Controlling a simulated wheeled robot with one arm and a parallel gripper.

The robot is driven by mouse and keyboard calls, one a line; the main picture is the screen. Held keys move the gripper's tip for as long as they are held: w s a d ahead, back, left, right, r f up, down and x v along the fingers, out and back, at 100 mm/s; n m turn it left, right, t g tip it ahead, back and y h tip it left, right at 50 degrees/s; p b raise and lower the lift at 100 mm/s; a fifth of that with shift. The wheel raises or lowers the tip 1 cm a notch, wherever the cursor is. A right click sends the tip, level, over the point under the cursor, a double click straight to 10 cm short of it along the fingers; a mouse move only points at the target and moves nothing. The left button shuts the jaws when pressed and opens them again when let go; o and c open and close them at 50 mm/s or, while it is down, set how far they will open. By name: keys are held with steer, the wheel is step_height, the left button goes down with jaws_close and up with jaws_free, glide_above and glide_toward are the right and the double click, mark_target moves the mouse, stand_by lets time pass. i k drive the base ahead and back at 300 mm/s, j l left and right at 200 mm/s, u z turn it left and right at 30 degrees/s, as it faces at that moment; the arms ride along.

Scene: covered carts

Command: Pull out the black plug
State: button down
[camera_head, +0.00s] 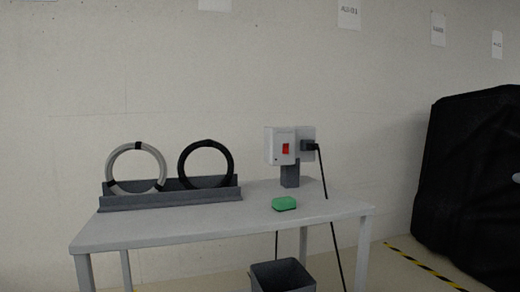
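The black plug (309,145) sits in the right part of a light grey socket box (275,147) with a red switch (285,148). The box stands on a short dark grey post (290,176) at the back right of a grey table (170,228). A black cable (323,178) runs from the plug down past the table's back edge or side toward the floor. My gripper is not in view.
A dark rack (170,200) holds a grey cable coil (115,157) and a black one (183,165) on the left. A green block (284,203) lies before the post. A dark bin (283,277) stands below. A black covered cart (470,180) is at right, near striped floor tape (425,267).

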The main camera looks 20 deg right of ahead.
mark_target(310, 146)
steer(key=i+j+z, duration=0.1)
steer(key=z, duration=0.3)
steer(key=j+z, duration=0.35)
steer(key=i+j+z, duration=0.1)
steer(key=z, duration=0.3)
